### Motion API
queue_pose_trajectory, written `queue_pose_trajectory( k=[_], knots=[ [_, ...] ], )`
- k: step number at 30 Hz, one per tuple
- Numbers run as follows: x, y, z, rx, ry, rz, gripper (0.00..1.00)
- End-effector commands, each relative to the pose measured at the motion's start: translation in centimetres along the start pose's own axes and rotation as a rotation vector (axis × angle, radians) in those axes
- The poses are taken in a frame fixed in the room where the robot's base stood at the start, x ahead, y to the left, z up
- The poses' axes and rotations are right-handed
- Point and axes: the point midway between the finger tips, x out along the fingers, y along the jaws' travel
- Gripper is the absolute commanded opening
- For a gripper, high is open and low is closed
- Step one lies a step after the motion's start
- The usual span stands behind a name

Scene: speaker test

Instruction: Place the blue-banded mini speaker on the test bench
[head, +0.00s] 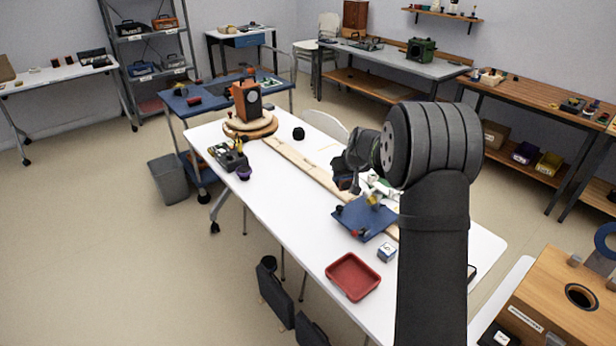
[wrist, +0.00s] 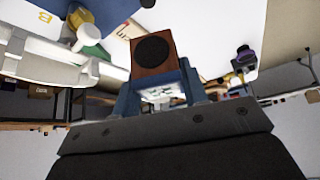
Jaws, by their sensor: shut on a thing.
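A small speaker (wrist: 154,54) with a brown front and a round black cone sits between the blue fingers of my gripper (wrist: 157,92) in the wrist view. My gripper is shut on it. In the head view my dark wrist (head: 367,150) is over the long white table (head: 290,215), and the held speaker cannot be made out there. A blue board (head: 362,222) with small items lies on the table just below my wrist. No surface is clearly marked as the test bench.
A larger orange-brown speaker (head: 246,100) stands on a round wooden stand (head: 250,128) at the table's far end. A red tray (head: 352,277) and a small white-and-blue box (head: 386,252) are nearer. A wooden box with a round hole (head: 560,300) is at lower right.

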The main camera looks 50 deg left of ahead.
Motion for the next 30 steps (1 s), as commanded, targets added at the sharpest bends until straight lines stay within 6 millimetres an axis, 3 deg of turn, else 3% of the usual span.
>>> queue_pose_trajectory(
  k=[3, 9, 21, 30],
  knots=[
    [3.4, 0.0, 2.1, 0.002, -0.003, -0.001, 0.15],
    [5.9, -0.3, 3.2, -0.001, 0.001, 0.000, 0.15],
    [12.8, -6.9, 1.6, -0.005, 0.001, -0.002, 0.15],
    [15.4, -9.2, 1.0, 0.000, 0.001, 0.000, 0.15]
  ],
)
